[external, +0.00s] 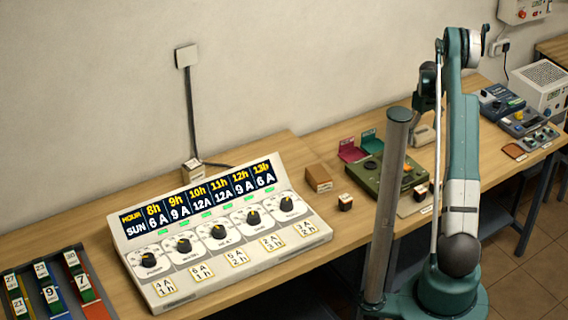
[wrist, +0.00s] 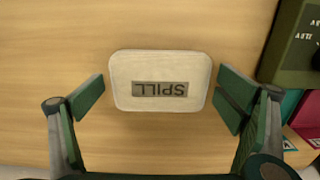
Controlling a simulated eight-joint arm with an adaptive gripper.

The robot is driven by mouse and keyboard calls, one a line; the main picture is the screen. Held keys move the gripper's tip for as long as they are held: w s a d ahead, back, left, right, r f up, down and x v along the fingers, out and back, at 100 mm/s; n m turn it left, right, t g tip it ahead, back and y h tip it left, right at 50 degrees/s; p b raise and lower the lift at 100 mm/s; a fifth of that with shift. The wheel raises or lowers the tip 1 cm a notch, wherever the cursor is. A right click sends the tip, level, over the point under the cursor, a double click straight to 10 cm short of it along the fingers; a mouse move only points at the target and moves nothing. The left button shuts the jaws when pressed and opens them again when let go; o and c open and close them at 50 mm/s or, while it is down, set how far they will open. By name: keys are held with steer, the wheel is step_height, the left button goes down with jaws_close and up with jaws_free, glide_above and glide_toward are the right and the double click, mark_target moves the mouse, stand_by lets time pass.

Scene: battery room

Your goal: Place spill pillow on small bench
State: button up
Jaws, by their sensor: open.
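The spill pillow (wrist: 160,72) is a pale, rounded block with a grey label reading SPILL, upside down in the wrist view. It lies on the wooden worktop, and a pale shape that looks like it (external: 423,135) shows in the external view, right of the green device. My gripper (wrist: 160,87) is open, with one finger on each side of the pillow and a visible gap at both sides. In the external view my gripper is above that pale shape, its fingertips unclear. A wooden surface (external: 553,47) at the upper right may be the small bench; I cannot tell.
A green device (external: 366,184) stands close beside the pillow, with magenta (external: 352,150) and teal (external: 371,141) pieces behind it. A grey post (external: 388,200) rises in front of the worktop. Meters (external: 500,102) and a white ventilated box (external: 540,86) crowd the right end.

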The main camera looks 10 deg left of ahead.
mark_target(422, 132)
step_height(422, 132, up, 12)
steer(key=p, duration=0.1)
stand_by(0.5)
stand_by(0.7)
steer(key=s+d+r+m+t, duration=0.2)
steer(key=s+d+r, duration=0.2)
steer(key=s+r, duration=0.75)
steer(key=s+d+r+m+t, duration=0.15)
steer(key=s+d+r, duration=0.25)
steer(key=s+r, duration=0.7)
steer(key=s+d+f+m+t, duration=0.1)
steer(key=s+d+m+t, duration=0.1)
steer(key=s, duration=1.2)
steer(key=s+d+f+m+t, duration=0.1)
steer(key=s+d+m, duration=0.2)
steer(key=s, duration=1.1)
steer(key=shift+s+f+t, duration=0.3)
steer(key=shift+s+t, duration=0.05)
